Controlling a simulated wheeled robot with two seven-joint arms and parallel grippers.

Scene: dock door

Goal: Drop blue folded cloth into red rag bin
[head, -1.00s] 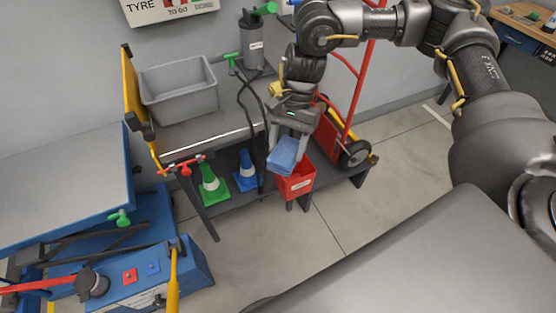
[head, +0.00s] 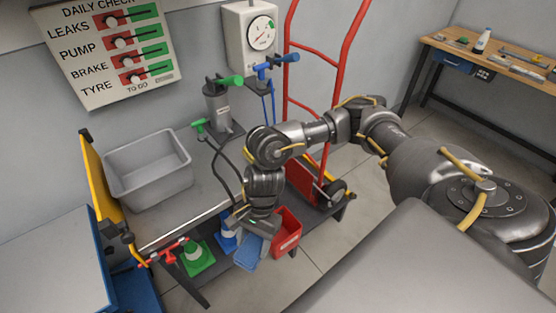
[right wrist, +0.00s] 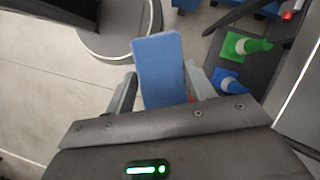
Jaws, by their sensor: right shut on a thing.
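The blue folded cloth (head: 249,252) hangs below my right gripper (head: 254,232). The right wrist view shows the cloth (right wrist: 160,68) between the two fingers of the gripper (right wrist: 162,92), which is shut on it. The red rag bin (head: 289,230) stands at the front of the dark bench, just right of the cloth in the head view. The cloth appears beside the bin's left side, not over its opening. My wrist hides part of the bin's left edge. A small red patch by the right finger in the wrist view may be the bin. My left gripper is out of view.
A green cone (head: 196,257) and a blue cone (head: 227,237) stand on the lower shelf, left of the cloth. A grey tub (head: 147,172) sits on the bench top. A red hand truck (head: 327,150) stands behind the bin. Floor right of the bin is clear.

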